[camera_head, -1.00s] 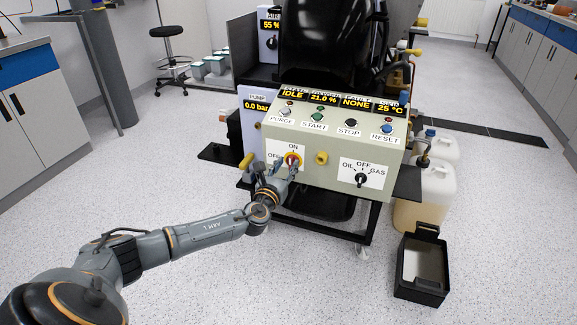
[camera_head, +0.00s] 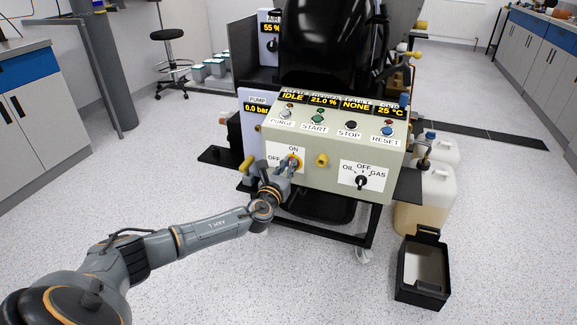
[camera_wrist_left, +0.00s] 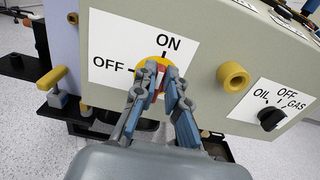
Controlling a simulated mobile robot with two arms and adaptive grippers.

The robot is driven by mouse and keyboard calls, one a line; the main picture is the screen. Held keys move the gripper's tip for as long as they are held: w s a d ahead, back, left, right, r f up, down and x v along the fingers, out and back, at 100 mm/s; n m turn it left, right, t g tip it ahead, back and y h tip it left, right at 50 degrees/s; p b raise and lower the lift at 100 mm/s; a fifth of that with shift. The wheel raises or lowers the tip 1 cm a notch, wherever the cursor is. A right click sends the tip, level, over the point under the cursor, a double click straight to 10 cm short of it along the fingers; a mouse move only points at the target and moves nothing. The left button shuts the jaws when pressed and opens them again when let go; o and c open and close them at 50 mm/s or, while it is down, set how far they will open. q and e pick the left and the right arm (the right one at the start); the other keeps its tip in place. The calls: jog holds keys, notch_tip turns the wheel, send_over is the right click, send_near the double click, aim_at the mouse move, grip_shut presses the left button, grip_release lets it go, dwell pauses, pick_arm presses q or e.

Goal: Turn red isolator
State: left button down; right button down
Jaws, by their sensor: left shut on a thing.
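The red isolator (camera_wrist_left: 159,85) is a red knob on a yellow disc, on a white plate marked ON and OFF at the left of the control panel's front. It also shows in the head view (camera_head: 294,161), partly covered by the fingers. My left gripper (camera_wrist_left: 160,76) has its fingers on both sides of the red knob and is shut on it. In the head view my left gripper (camera_head: 287,166) reaches up to the panel from the lower left. The knob's exact angle is hard to tell behind the fingers. My right gripper is not in view.
A yellow knob (camera_head: 322,160) sticks out just right of the isolator. A black selector (camera_head: 361,181) marked OIL, OFF and GAS is further right. A yellow lever (camera_wrist_left: 52,78) sits left of the panel. A black bin (camera_head: 424,270) and jerrycans (camera_head: 440,185) stand on the floor at the right.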

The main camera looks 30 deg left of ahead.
pick_arm(q)
jog(key=shift+s+a+f+n+b, duration=0.1)
jog(key=shift+a+f+n+b, duration=0.5)
jog(key=shift+n, duration=2.35)
jog(key=shift+s+a+f+n+b, duration=0.1)
jog(key=shift+n+b, duration=0.95)
jog(key=shift+n, duration=1.95)
jog(key=shift+s+a+f+n+b, duration=0.1)
jog(key=shift+a+f+n+b, duration=0.45)
jog(key=shift+n, duration=2.4)
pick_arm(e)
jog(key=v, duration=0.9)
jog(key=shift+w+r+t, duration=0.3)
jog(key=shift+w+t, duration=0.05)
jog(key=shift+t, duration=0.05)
pick_arm(q)
jog(key=shift+w+d+r, duration=0.1)
jog(key=shift+d+r, duration=0.15)
jog(key=shift+d, duration=0.05)
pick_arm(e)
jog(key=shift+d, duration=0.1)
pick_arm(q)
jog(key=c, duration=1.4)
grip_release()
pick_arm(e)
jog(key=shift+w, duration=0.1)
